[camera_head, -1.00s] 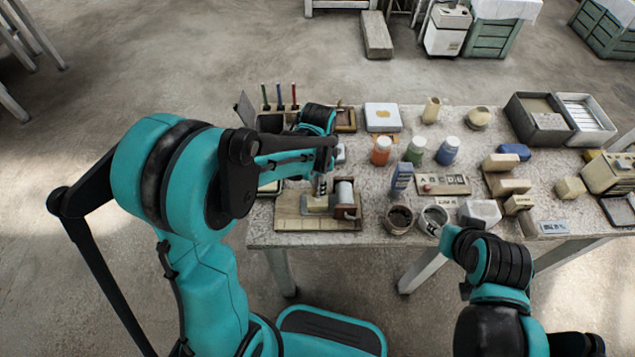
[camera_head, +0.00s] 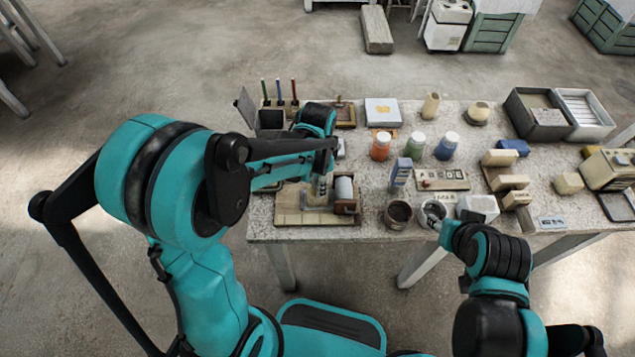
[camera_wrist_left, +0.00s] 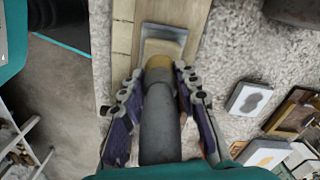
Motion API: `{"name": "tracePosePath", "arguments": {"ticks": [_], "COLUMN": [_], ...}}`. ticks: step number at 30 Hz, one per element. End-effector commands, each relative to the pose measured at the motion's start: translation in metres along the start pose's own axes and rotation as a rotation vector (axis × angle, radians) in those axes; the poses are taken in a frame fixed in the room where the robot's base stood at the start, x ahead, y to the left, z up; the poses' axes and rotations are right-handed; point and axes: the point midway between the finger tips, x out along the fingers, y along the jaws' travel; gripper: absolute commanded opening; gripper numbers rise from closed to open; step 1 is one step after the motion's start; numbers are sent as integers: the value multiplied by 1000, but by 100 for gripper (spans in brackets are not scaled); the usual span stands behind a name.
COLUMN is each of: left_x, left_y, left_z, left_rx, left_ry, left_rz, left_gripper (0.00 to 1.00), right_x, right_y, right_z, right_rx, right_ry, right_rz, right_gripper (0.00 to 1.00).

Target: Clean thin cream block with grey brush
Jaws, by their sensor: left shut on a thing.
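My left gripper (camera_head: 323,186) is over the wooden board at the table's front left. In the left wrist view its fingers (camera_wrist_left: 160,85) are shut around the grey brush (camera_wrist_left: 161,120), which has a brass-coloured collar. The brush's far end meets a small pale, grey-edged piece (camera_wrist_left: 163,48) on the board; I cannot tell whether this is bristles or a block. A long cream strip (camera_wrist_left: 122,45) lies beside it on the board. Several cream blocks (camera_head: 510,182) sit on a rack at the right.
The wooden board (camera_head: 290,219) also bears a roller-like grey cylinder (camera_head: 344,188). Two round pots (camera_head: 398,215) stand to its right. Orange, green and blue-labelled bottles (camera_head: 381,146) stand behind. Grey trays (camera_head: 538,115) are at the back right. The table's front edge is close.

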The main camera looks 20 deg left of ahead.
Motion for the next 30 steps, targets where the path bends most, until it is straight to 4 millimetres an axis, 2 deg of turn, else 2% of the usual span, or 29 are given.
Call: {"name": "tracePosePath", "arguments": {"ticks": [22,30], "left_x": [12,10], "left_y": [0,11], "left_z": [0,4], "left_rx": [0,0], "left_ry": [0,0], "left_rz": [0,0], "left_gripper": [0,0], "right_x": [8,7], "right_y": [0,0], "right_z": [6,5], "right_rx": [0,0], "right_ry": [0,0], "right_rz": [0,0], "right_gripper": [40,40]}}
